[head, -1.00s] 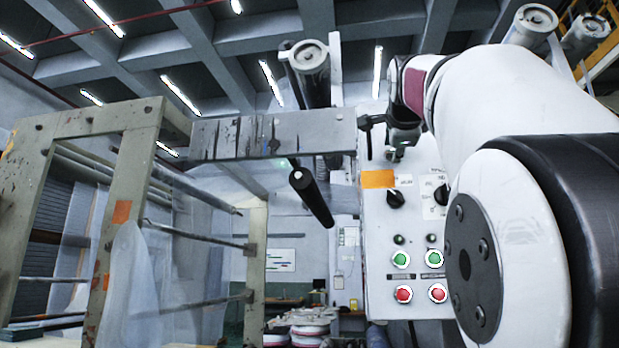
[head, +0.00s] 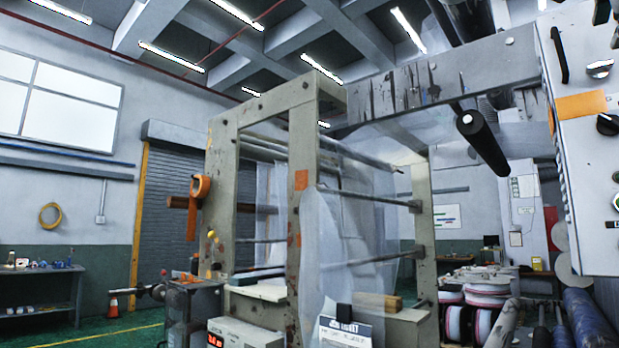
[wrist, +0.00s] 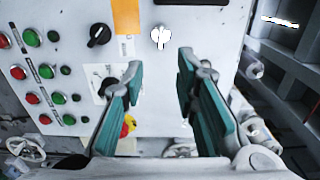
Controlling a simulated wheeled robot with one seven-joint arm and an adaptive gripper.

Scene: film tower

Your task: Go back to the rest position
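My gripper (wrist: 160,100) shows in the wrist view with its two teal-padded fingers apart and nothing between them. It is in front of a pale control panel (wrist: 195,60) and does not visibly touch it. The panel carries a black rotary knob (wrist: 98,36), a silver knob (wrist: 160,37), and rows of green and red buttons. A red and yellow knob (wrist: 127,126) shows between the fingers, partly hidden. In the head view only part of the control panel (head: 585,150) is seen at the right edge; my arm and gripper are out of that view.
A beige film tower frame (head: 303,190) with rollers and hanging clear film stands at centre. A dark roller (head: 482,140) juts from its crossbeam. Film rolls (head: 490,285) lie at lower right.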

